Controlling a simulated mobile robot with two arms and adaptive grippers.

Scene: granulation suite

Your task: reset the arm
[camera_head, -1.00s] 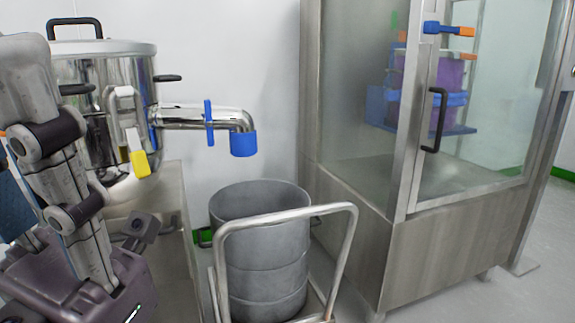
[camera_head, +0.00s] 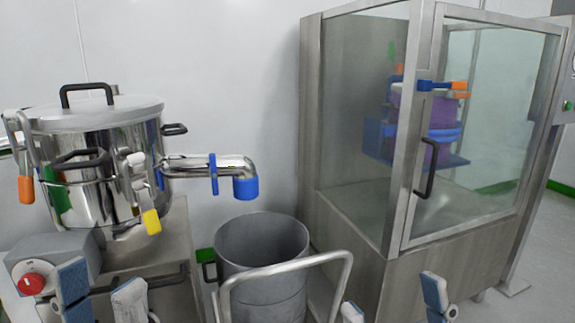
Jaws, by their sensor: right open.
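My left gripper (camera_head: 102,287) shows only as two blue-and-white fingers at the bottom left. They stand apart with nothing between them, in front of the grey control box and the pot's stand. My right gripper (camera_head: 393,298) shows as two fingers at the bottom edge, wide apart and empty, in front of the cabinet's lower panel. The arm links behind both grippers are out of view.
A steel pot (camera_head: 95,165) with a blue-ended spout (camera_head: 210,165) stands at left. Below the spout is a grey bin (camera_head: 262,245) behind a trolley handle (camera_head: 290,266). A control box (camera_head: 55,255) has a red knob. A glass-doored cabinet (camera_head: 365,230) fills the right.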

